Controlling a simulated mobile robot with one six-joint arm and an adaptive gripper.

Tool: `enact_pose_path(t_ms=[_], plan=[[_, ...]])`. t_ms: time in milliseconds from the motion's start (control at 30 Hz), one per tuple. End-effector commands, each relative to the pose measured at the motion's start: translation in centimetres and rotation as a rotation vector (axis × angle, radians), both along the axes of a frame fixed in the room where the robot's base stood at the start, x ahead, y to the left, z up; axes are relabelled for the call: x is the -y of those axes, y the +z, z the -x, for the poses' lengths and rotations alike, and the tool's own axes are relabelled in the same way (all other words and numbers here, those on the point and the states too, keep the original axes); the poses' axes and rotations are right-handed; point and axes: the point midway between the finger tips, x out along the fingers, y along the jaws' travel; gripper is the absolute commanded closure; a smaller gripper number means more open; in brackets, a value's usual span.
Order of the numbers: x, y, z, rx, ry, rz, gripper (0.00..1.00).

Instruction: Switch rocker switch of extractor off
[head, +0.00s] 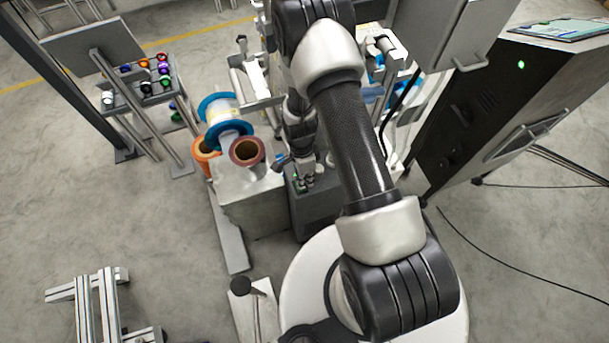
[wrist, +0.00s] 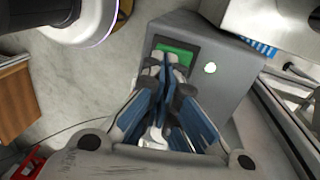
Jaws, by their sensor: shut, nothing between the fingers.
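The extractor is a dark grey box (head: 318,212) below my arm in the head view. In the wrist view its grey top face (wrist: 215,95) fills the upper middle. A green rocker switch (wrist: 180,52) in a dark frame sits on that face, partly hidden by my fingers. A small pale round light (wrist: 210,68) is to its right. My gripper (wrist: 167,62) is shut and empty, with its fingertips over the lower left part of the switch. I cannot tell whether they touch it. In the head view my gripper (head: 304,180) is low over the box.
A pale block (head: 250,198) with reels stands left of the extractor, including a blue-flanged reel (head: 222,110) and a brown core (head: 246,152). A dark cabinet (head: 480,110) stands right. Open floor lies at left. A cable (head: 500,262) crosses the floor at right.

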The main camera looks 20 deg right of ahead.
Motion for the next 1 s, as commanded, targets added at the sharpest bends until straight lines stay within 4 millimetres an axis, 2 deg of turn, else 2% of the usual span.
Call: enact_pose_path(t_ms=[300, 467, 667, 1000], plan=[[0.0, -0.1, 0.0, 0.000, 0.000, 0.000, 1.00], [0.0, -1.1, 0.6, -0.001, 0.000, 0.000, 1.00], [0.0, -0.9, 0.6, -0.002, 0.000, 0.000, 1.00], [0.0, -0.8, -0.7, 0.003, 0.000, 0.000, 1.00]])
